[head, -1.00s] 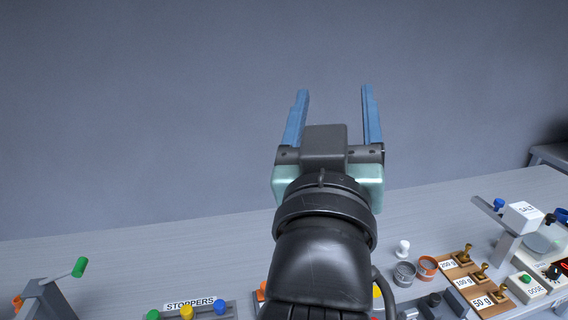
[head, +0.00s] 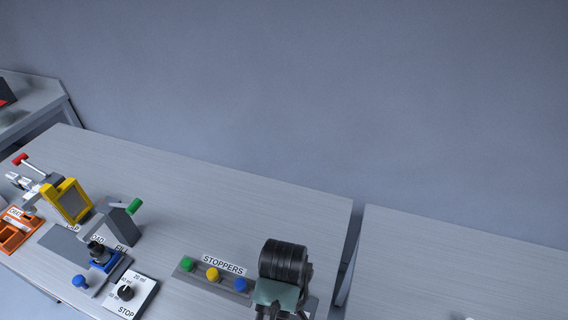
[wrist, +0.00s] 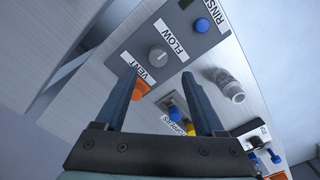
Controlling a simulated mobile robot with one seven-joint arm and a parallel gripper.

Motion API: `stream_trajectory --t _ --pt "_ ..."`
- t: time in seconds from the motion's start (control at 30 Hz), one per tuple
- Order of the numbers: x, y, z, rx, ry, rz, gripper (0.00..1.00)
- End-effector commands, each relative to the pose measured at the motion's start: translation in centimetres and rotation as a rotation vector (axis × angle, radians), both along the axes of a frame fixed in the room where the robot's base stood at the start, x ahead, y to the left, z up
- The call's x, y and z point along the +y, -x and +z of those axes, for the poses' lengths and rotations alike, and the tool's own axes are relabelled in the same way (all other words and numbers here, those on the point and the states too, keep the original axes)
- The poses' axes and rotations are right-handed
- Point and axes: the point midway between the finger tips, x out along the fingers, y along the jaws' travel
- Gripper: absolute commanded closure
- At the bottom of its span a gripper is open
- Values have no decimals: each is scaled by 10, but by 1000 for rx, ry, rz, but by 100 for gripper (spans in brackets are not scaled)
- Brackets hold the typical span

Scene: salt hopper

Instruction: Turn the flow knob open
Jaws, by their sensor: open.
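The flow knob (wrist: 158,52) is a round grey knob on a dark panel (wrist: 178,40) marked FLOW, near the top middle of the wrist view. A pale line shows on its face. An orange part (wrist: 140,88) by the VENT label and a blue button (wrist: 201,25) by the RINSE label flank it. My gripper (wrist: 157,72) is open and empty, its blue fingers pointing toward the panel. The knob shows between and beyond the fingertips, apart from them. In the head view my gripper is at the bottom edge, its fingers largely hidden, and the flow knob is not visible.
A grey cylindrical fitting (wrist: 226,86) is right of the panel in the wrist view. In the head view, a STOPPERS rack (head: 222,276) holds green, yellow and blue stoppers. A stop dial box (head: 132,295) and yellow device (head: 68,201) stand left. The bench's back is clear.

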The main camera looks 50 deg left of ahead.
Motion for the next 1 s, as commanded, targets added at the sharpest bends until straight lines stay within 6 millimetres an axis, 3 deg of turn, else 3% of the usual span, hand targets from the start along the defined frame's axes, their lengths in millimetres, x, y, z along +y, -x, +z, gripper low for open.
stream_trajectory --t 0.2,0.4,0.83,0.87,1.0 --pt "0 0 -44 1 2 0 29" --pt "0 0 -72 -1 -1 -2 29" --pt "0 -1 -83 -5 -3 -2 29" --pt "0 -1 -83 -5 -3 -2 31" --pt "0 -1 -83 -4 -3 -2 56"
